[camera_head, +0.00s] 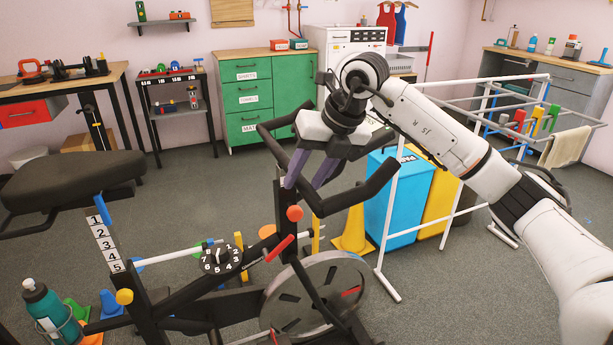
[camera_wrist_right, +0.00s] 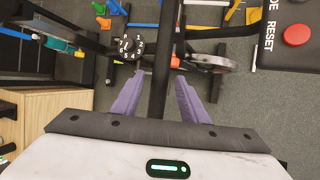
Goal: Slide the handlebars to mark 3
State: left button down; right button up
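The black handlebars (camera_head: 362,190) stand at the front of an exercise bike, above an orange knob (camera_head: 295,213). My right gripper (camera_head: 307,178) is at the handlebars, its purple fingers pointing down. In the right wrist view a black bar (camera_wrist_right: 164,60) runs between the two fingers (camera_wrist_right: 160,78), with gaps visible on both sides, so the gripper looks open. Any number scale for the handlebars is hidden or too small to read. A 1-to-5 scale (camera_head: 105,243) shows on the seat post. My left gripper is not in view.
The bike's seat (camera_head: 75,180) and flywheel (camera_head: 318,295) flank a numbered dial (camera_head: 222,258). A white rack (camera_head: 393,225) with blue and yellow bins stands right of the handlebars. A green cabinet (camera_head: 285,82) is behind. A console with a red button (camera_wrist_right: 296,34) shows in the wrist view.

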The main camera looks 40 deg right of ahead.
grip_shut()
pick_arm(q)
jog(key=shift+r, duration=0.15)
pick_arm(e)
jog(key=shift+r, duration=0.15)
